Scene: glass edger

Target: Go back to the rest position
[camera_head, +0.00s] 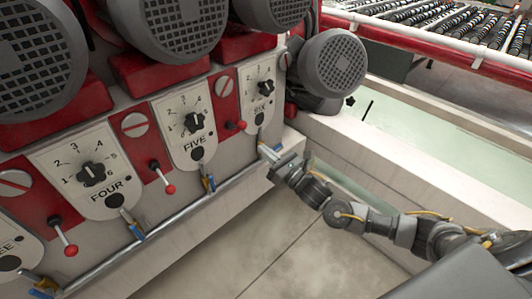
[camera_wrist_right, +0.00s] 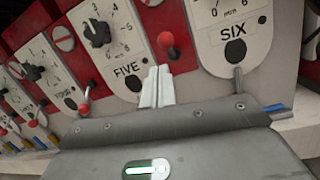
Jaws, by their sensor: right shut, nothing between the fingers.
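My right gripper (camera_head: 268,153) reaches in from the right in the head view, its tip close to the machine's front below the SIX dial panel (camera_head: 261,88). In the right wrist view its two fingers (camera_wrist_right: 157,86) are together with nothing between them, in front of the panel between FIVE and SIX. A red-knobbed lever (camera_wrist_right: 168,42) shows just beyond the fingertips; I cannot tell whether they touch it. My left gripper is not in view.
The machine carries a FIVE dial panel (camera_head: 190,126), a FOUR dial panel (camera_head: 92,171), grey motors (camera_head: 333,63) and a pipe (camera_head: 170,222) along its front. A roller conveyor (camera_head: 450,22) stands at the back right. The floor (camera_head: 250,245) in front is clear.

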